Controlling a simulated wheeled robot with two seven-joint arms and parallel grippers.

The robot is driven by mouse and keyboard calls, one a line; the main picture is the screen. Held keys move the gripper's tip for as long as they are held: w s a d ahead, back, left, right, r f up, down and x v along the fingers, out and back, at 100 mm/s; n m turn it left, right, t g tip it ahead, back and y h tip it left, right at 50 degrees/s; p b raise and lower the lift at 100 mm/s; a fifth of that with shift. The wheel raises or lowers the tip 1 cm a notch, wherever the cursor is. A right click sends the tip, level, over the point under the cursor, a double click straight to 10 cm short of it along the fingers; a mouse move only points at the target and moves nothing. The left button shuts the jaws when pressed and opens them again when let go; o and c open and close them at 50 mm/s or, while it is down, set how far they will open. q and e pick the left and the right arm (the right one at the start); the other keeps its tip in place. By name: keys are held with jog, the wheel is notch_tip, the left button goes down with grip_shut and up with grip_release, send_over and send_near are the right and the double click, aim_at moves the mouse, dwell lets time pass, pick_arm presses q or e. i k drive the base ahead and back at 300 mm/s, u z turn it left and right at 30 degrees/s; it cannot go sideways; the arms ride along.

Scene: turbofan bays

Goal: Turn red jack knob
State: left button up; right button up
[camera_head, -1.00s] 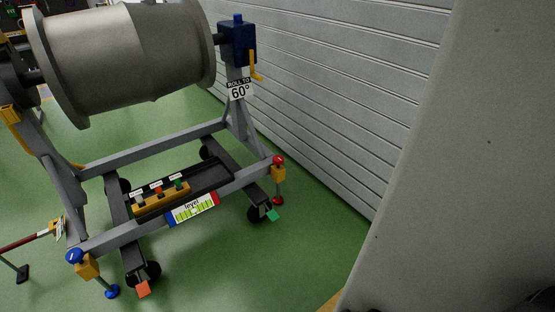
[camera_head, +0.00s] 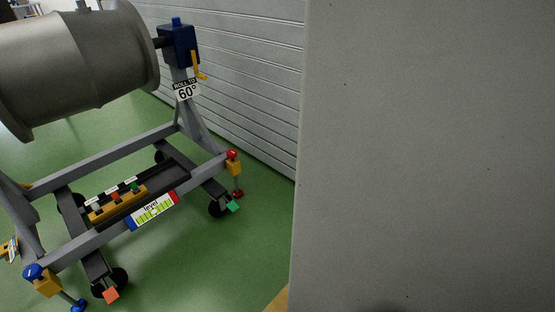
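The red jack knob (camera_head: 232,155) sits on top of a yellow jack block (camera_head: 234,168) at the right front corner of the grey engine stand (camera_head: 199,179). Its red foot (camera_head: 238,194) stands at the green floor. A blue jack knob (camera_head: 34,272) is at the stand's near left corner. A level label (camera_head: 152,210) is on the front beam between them. Neither of my grippers is in view.
A large grey panel (camera_head: 430,150) fills the right half of the view, close to me. A ribbed grey wall (camera_head: 245,75) runs behind the stand. A metal cylinder (camera_head: 80,65) rests on the stand. Green floor (camera_head: 215,255) is clear between stand and panel.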

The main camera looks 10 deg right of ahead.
aim_at(231, 154)
jog(key=z, duration=0.8)
jog(key=i, duration=0.95)
jog(key=u, duration=1.1)
jog(key=i, duration=0.75)
jog(key=u, duration=0.75)
